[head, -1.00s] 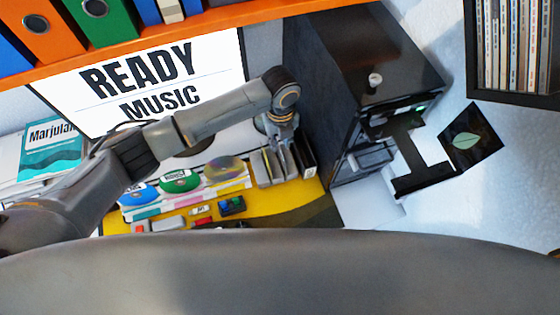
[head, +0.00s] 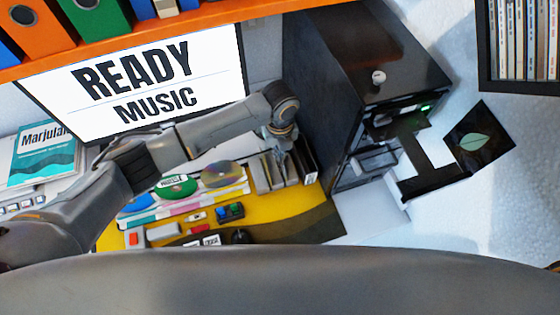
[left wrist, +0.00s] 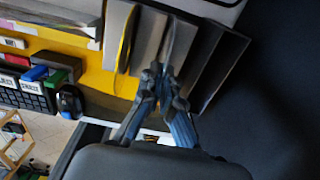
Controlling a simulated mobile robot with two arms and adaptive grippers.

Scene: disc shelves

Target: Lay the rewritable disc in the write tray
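My left gripper (head: 284,143) is over the grey slotted rack (head: 262,177) on the desk. In the left wrist view its fingers (left wrist: 163,78) are closed together on a thin disc (left wrist: 171,42) seen edge-on among the rack's dividers (left wrist: 150,35). No label on this disc can be read, so I cannot tell its kind. A grey tray (head: 376,160) sticks out of the front of the black tower (head: 355,60), to the right of the rack; it looks empty. My right gripper is not in view.
Green (head: 176,187) and rainbow-sheened (head: 222,173) discs lie left of the rack. Small labelled blocks lie on the yellow mat (head: 290,215). A black bracket (head: 425,170) and leaf-marked panel (head: 478,140) are right of the tower. A monitor (head: 140,85) stands behind my arm.

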